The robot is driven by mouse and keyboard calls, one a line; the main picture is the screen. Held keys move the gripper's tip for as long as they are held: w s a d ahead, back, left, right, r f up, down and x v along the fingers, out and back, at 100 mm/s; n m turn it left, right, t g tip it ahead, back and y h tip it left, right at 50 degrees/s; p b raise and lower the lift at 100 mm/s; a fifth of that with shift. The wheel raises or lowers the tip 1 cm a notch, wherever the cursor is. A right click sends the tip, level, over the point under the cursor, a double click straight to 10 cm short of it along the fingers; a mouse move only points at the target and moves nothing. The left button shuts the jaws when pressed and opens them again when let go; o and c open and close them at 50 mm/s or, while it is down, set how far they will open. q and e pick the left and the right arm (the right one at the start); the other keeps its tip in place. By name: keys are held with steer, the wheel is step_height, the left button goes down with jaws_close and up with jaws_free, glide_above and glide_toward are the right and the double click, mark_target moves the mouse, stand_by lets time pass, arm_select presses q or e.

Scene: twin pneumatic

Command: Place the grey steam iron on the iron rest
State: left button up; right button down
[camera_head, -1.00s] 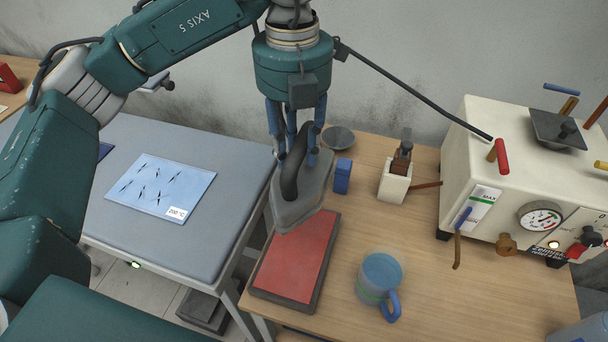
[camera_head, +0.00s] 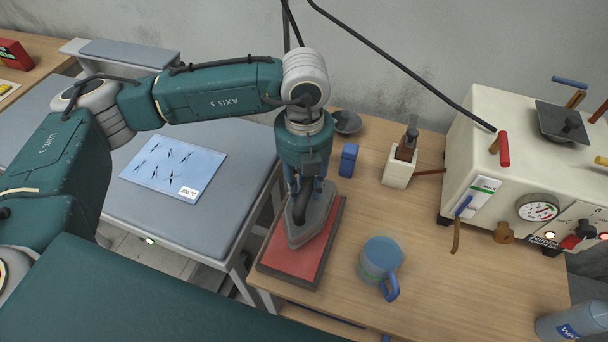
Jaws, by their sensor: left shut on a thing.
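The grey steam iron (camera_head: 310,226) is over the far part of the red iron rest (camera_head: 292,262), its soleplate down and its tip toward the near left. It looks to be on the red surface or very close to it; I cannot tell whether it touches. My left gripper (camera_head: 304,190) comes down from above and is shut on the iron's dark handle. The gripper and arm partly hide the handle and the back of the iron. The near part of the rest is bare. My right gripper is not in view.
A blue mug (camera_head: 380,263) stands right of the rest. A blue block (camera_head: 348,160) and a white holder (camera_head: 397,171) are behind. The cream steam generator (camera_head: 502,165) stands at right, its hose running overhead. The padded ironing board (camera_head: 225,225) is at left.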

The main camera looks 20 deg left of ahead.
arm_select(q)
step_height(320, 180, down, 3)
steer(key=shift+f+p, duration=0.15)
steer(key=shift+p, duration=0.3)
steer(key=shift+f, duration=0.15)
steer(key=shift+f, duration=0.15)
steer(key=o, duration=1)
steer(key=shift+s, duration=0.15)
